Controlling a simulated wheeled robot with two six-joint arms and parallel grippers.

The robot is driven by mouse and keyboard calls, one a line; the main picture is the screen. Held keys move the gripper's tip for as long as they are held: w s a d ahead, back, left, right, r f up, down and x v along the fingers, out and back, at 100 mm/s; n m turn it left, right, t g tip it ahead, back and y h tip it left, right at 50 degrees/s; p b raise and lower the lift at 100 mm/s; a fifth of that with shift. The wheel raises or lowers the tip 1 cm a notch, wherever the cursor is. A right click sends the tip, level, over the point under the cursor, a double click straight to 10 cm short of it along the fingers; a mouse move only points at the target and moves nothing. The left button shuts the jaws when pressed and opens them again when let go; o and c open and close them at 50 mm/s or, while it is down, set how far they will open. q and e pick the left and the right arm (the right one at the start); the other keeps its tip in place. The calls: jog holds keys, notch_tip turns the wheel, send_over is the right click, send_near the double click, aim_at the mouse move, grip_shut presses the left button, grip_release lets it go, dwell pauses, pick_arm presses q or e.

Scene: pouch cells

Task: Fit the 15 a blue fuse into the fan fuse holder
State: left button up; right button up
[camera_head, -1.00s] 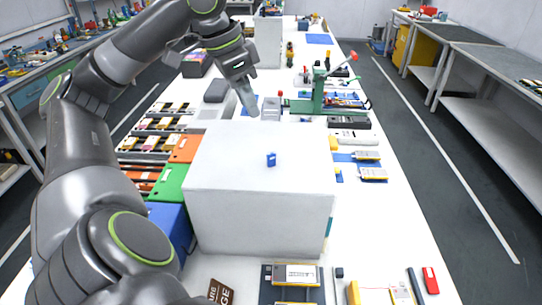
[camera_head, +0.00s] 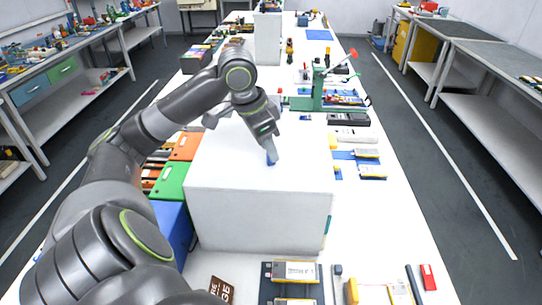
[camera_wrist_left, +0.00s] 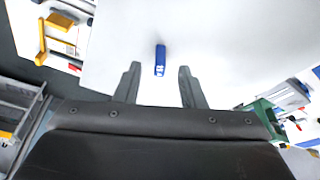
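The blue fuse (camera_wrist_left: 160,60) stands on top of a white box (camera_head: 260,218) in the middle of the bench. In the head view only a little of the fuse (camera_head: 271,161) shows, at the tip of my left gripper (camera_head: 271,156). In the left wrist view my left gripper (camera_wrist_left: 158,84) is open, with a finger on each side and the fuse just ahead, between the lines of the fingers. I cannot make out the fan fuse holder. My right gripper is not in view.
Green, orange and blue binders (camera_head: 172,182) stand left of the white box. A green press (camera_head: 318,92) stands behind it. Pouch cells (camera_head: 372,172) lie to the right, and more cells (camera_head: 295,272) lie in front. The box top around the fuse is clear.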

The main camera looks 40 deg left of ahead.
pick_arm(q)
jog(key=shift+w+d+f, duration=0.1)
jog(key=shift+w+f, duration=0.05)
jog(key=shift+f, duration=0.55)
grip_shut()
jog(key=shift+r, duration=0.15)
